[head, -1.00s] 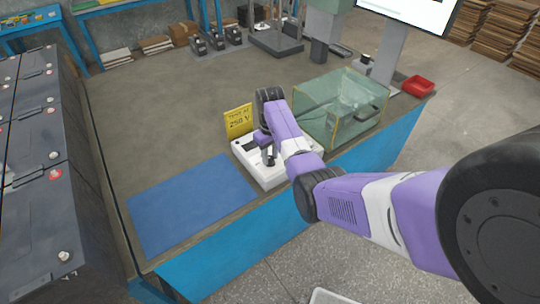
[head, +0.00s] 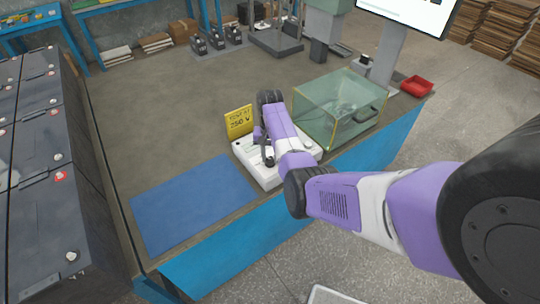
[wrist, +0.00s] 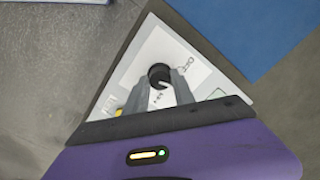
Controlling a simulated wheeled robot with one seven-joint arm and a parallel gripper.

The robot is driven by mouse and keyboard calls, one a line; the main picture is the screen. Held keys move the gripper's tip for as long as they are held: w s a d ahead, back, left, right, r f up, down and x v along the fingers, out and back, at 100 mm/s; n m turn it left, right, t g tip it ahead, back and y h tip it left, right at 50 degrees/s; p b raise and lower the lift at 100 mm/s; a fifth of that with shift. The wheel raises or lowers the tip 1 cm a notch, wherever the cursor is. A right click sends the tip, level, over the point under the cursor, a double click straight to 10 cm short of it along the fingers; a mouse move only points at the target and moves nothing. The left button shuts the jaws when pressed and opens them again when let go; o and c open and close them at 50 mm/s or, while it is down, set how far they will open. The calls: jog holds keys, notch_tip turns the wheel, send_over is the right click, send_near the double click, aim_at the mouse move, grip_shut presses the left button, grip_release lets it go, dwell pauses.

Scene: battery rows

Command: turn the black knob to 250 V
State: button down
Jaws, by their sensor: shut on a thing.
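The black knob (wrist: 159,73) sits on the white face of the tester box (wrist: 150,50) in the wrist view. A yellow sign (head: 239,122) reading 250 V stands behind the box.
A glass-walled case (head: 340,110) stands close to the right of the box. A blue mat (head: 195,203) lies flat to the left. A red tray (head: 417,86) is at the right table edge. Large dark batteries (head: 45,200) stand in rows at far left.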

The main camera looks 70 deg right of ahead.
aim_at(270, 158)
jog(key=shift+m, duration=1.3)
jog(key=shift+d+r+m, duration=0.1)
jog(key=shift+m, duration=0.2)
jog(key=c, duration=1.1)
grip_release()
jog(key=shift+o, duration=0.2)
notch_tip(270, 158, up, 8)
jog(key=shift+f, duration=0.15)
